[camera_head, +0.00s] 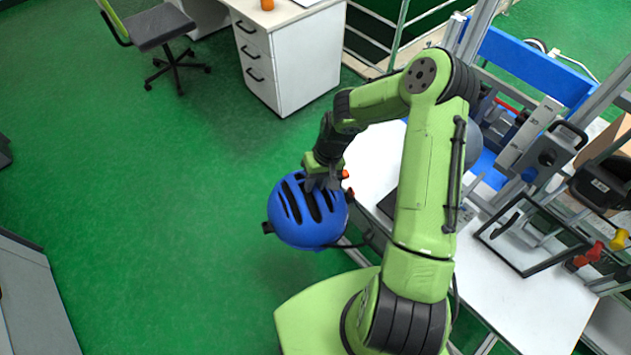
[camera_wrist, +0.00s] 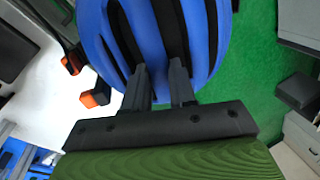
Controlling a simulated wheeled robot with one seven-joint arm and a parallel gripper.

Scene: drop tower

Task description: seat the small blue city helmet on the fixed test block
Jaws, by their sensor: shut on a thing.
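The blue helmet (camera_head: 303,222) with black vent slots hangs from my gripper (camera_head: 322,182), out over the green floor at the left edge of the white table. In the wrist view the helmet (camera_wrist: 205,35) fills the top middle, and the fingers of my gripper (camera_wrist: 160,85) reach into its vent slots, shut on it. A grey rounded form (camera_head: 470,150), perhaps the test block, shows partly behind my arm at the tower; my arm hides much of it.
The white table (camera_head: 530,300) carries a black frame (camera_head: 535,235) and clamps with red and yellow handles (camera_head: 595,252). Metal tower posts (camera_head: 480,30) and a blue panel (camera_head: 535,70) stand at the right. A white drawer unit (camera_head: 290,60) and office chair (camera_head: 160,30) stand behind. Open floor lies left.

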